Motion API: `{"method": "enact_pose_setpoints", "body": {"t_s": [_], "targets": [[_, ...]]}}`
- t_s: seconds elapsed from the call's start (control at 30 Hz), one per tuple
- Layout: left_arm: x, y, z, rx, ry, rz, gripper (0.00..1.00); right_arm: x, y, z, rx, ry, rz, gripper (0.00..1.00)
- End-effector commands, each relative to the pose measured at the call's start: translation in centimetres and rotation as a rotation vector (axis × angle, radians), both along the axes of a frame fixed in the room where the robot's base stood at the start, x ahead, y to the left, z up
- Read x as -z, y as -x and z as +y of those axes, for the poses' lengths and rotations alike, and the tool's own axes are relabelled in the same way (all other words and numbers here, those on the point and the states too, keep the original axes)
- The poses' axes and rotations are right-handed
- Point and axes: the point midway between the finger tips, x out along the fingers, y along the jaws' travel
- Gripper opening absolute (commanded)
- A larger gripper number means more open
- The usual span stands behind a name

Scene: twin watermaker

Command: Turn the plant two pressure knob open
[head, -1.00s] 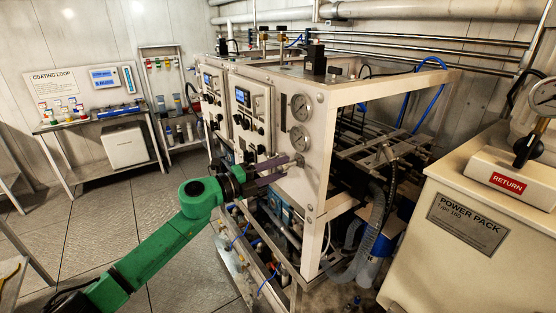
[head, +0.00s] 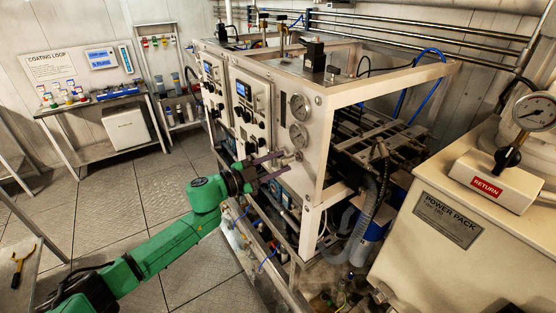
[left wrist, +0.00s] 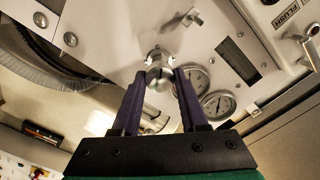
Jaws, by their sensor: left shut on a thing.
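The plant two panel (head: 287,185) is the light front face nearest me on the white-framed watermaker. A silver pressure knob (head: 298,155) sticks out of it below two round gauges (head: 299,107). My left gripper (head: 284,162) reaches it from the left, with its purple fingers at the knob. In the left wrist view, the rounded metal knob (left wrist: 158,74) sits between the tips of my left gripper (left wrist: 158,80), which is shut on it. The gauges (left wrist: 216,103) show just behind the right finger. My right gripper is not in view.
A power pack (head: 455,215) with a RETURN label stands close on the right. Hoses (head: 372,215) and the open frame lie right of the panel. A bench (head: 100,115) stands at the back left.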

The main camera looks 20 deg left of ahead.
Motion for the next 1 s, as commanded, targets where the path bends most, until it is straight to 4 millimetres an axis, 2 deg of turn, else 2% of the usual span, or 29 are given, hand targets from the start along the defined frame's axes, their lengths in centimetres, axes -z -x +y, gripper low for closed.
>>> {"method": "enact_pose_setpoints", "body": {"t_s": [0.4,0.93,0.97,1.0], "targets": [[0.03,-0.03,0.05,-0.001,0.152,0.127,0.0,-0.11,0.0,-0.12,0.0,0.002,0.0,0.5],[0.05,-0.01,0.02,-0.001,0.172,0.143,0.0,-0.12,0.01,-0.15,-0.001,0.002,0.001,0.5],[0.05,-0.01,0.02,0.0,0.171,0.143,0.54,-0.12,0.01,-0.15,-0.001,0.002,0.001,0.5],[0.06,-0.01,0.01,0.0,0.171,0.143,0.7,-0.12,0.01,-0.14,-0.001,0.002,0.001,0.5]]}}
